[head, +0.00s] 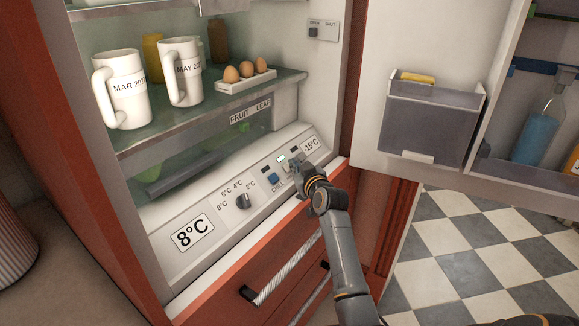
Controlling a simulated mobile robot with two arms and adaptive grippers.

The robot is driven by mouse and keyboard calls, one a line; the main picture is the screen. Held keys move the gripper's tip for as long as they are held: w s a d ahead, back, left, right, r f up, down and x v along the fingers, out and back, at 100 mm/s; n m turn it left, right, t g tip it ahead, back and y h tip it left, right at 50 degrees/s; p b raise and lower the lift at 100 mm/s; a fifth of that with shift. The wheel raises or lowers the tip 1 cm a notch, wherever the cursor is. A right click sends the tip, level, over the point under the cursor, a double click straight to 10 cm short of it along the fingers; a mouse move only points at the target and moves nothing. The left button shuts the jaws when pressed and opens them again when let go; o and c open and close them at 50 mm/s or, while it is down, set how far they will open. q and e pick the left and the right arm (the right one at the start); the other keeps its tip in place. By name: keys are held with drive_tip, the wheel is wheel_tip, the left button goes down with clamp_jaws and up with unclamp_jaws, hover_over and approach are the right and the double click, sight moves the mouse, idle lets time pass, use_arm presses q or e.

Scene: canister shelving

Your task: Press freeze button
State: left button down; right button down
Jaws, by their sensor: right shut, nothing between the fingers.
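The fridge's sloped control panel (200,206) runs along the bottom of the open compartment. It carries an "8°C" display (192,233), a dark dial (243,201), a blue button (273,179) marked "CHILL" and a "-15°C" display (312,144). My right gripper (296,172) is shut and empty, with its fingertips at the panel just right of the blue button. The freeze button's face cannot be made out; the gripper covers part of that area. A small lit green indicator (281,157) shows just above the fingertips. I cannot tell whether the fingertips touch the panel. My left gripper is out of view.
A glass shelf (200,113) above the panel holds two white mugs and an egg tray (246,80). The open door at right carries a grey bin (430,122) and a blue bottle (537,130). Red drawers with handles (285,274) lie below. Checkered floor (480,250) is at lower right.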

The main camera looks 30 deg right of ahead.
drive_tip(key=s+r+p, duration=0.1)
drive_tip(key=s+d+r+p, duration=0.1)
drive_tip(key=p, duration=0.1)
drive_tip(key=s+r+p, duration=0.1)
drive_tip(key=s+r, duration=0.1)
drive_tip(key=shift+d+r, duration=0.1)
drive_tip(key=shift+d, duration=0.2)
drive_tip(key=shift+w, duration=0.1)
